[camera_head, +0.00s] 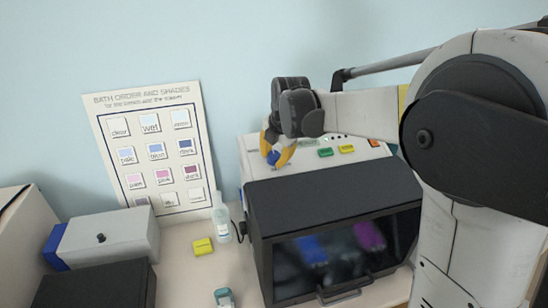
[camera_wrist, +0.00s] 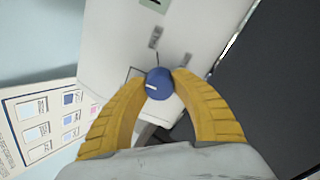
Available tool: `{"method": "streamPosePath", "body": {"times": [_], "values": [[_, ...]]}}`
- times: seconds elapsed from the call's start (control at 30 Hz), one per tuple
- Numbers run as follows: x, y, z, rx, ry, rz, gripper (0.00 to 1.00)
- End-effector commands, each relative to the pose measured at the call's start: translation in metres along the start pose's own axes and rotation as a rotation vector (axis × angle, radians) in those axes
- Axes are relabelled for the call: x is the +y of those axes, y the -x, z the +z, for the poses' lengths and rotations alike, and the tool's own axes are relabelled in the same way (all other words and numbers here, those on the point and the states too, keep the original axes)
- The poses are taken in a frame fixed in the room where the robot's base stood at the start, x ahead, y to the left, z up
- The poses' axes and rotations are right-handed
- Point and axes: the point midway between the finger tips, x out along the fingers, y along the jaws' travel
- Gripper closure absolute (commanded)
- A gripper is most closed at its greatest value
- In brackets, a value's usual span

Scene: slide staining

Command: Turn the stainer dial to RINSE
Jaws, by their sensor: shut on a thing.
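The stainer (camera_head: 330,200) stands against the wall with a dark front window. Its blue dial (camera_head: 272,157) is on the pale top panel at the left, and it also shows in the wrist view (camera_wrist: 159,83) with a white pointer line toward the left. My gripper (camera_head: 272,152) reaches down to the dial from above. In the wrist view its two yellow fingers (camera_wrist: 160,84) close on either side of the dial and grip it. Grey label plates (camera_wrist: 155,37) lie around the dial, but their words are too small to read.
Green, yellow and orange buttons (camera_head: 347,149) sit on the panel right of the dial. A bath order chart (camera_head: 206,150) leans on the wall. A clear bottle (camera_head: 222,222), a yellow block (camera_head: 203,246) and a grey box (camera_head: 110,238) stand at left. Some bench between them is bare.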

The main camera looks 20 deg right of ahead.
Motion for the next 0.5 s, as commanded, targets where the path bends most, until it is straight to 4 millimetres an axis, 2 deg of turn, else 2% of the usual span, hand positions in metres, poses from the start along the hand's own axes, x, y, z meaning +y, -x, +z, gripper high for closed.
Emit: {"method": "streamPosePath", "body": {"times": [0.23,0.27,0.3,0.33,0.5], "values": [[-0.0020,-0.0012,-0.0024,0.005,0.000,-0.005,1.00],[-0.0020,-0.0012,-0.0024,0.005,0.000,-0.005,0.61],[-0.0020,-0.0012,-0.0023,0.005,0.000,-0.005,0.49],[-0.0018,-0.0011,-0.0021,0.004,0.000,-0.004,0.45],[-0.0012,-0.0007,-0.0013,0.002,-0.001,-0.003,0.45]]}}
